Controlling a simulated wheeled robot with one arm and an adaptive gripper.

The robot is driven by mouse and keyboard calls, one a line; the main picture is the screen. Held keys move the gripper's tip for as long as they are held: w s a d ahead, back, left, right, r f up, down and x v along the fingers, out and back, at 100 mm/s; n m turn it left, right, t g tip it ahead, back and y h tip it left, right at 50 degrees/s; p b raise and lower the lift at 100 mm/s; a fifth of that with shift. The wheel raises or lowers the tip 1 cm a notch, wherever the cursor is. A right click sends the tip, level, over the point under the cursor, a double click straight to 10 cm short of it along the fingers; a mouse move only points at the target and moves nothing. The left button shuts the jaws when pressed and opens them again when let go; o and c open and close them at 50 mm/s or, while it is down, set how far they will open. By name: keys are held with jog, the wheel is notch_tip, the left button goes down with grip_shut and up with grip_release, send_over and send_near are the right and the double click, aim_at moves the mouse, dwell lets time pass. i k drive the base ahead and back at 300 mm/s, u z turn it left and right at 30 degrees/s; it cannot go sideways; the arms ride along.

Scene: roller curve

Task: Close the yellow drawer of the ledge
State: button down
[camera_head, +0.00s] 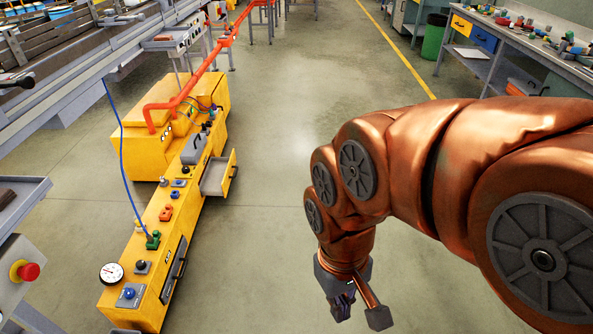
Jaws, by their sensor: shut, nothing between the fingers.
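The yellow ledge (150,255) is a long, low yellow unit on the left, with knobs, small devices and a round gauge on top. Its yellow drawer (233,172) is pulled out to the right from the ledge's far part. I see its grey inside, which looks empty, and a handle on its front. My gripper (343,307) is at the lower middle, pointing down, shut and empty. It is to the right of the drawer and nearer to me, well apart from it.
Clear grey floor (285,130) lies between the ledge and my arm. A yellow box (165,100) with an orange pipe (195,85) stands beyond the ledge. A red-button panel (22,270) is at left. A workbench (520,45) and green bin (433,36) stand at far right.

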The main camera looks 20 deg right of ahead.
aim_at(217, 175)
jog(key=z, duration=1.15)
jog(key=i, duration=0.7)
jog(key=u, duration=0.65)
jog(key=i, duration=0.55)
jog(key=u, duration=0.2)
jog(key=i, duration=1.2)
jog(key=u, duration=0.8)
jog(key=i, duration=0.55)
jog(key=u, duration=0.65)
